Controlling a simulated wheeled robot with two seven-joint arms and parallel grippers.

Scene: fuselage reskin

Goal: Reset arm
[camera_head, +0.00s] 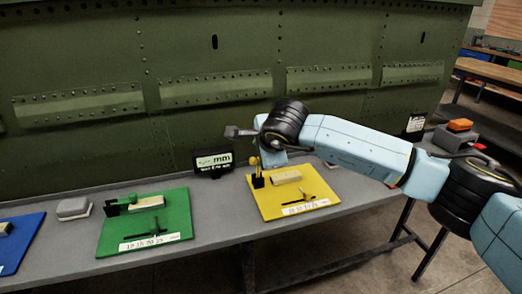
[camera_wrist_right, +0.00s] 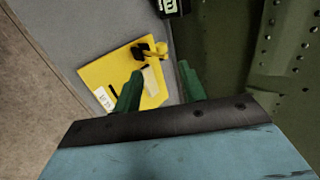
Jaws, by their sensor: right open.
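My right arm (camera_head: 355,145) comes in from the right in the head view and reaches over the yellow board. Its wrist is above the back of the board; the fingers are hard to make out there. In the right wrist view my right gripper (camera_wrist_right: 160,83) shows two green fingers spread apart with nothing held between them. The yellow board (camera_head: 275,209) lies on the bench below, and also shows beyond the fingers in the wrist view (camera_wrist_right: 104,76). It carries a pale block (camera_head: 287,176) and a dark clamp with a yellow part. My left gripper is not in view.
A green board (camera_head: 117,232) with a pale block and clamp lies on the grey bench (camera_head: 212,222). A blue board (camera_head: 22,246) is at the left edge. A small display (camera_head: 214,163) stands at the back, before the riveted green fuselage panel (camera_head: 80,60). A grey block (camera_head: 73,208) lies between boards.

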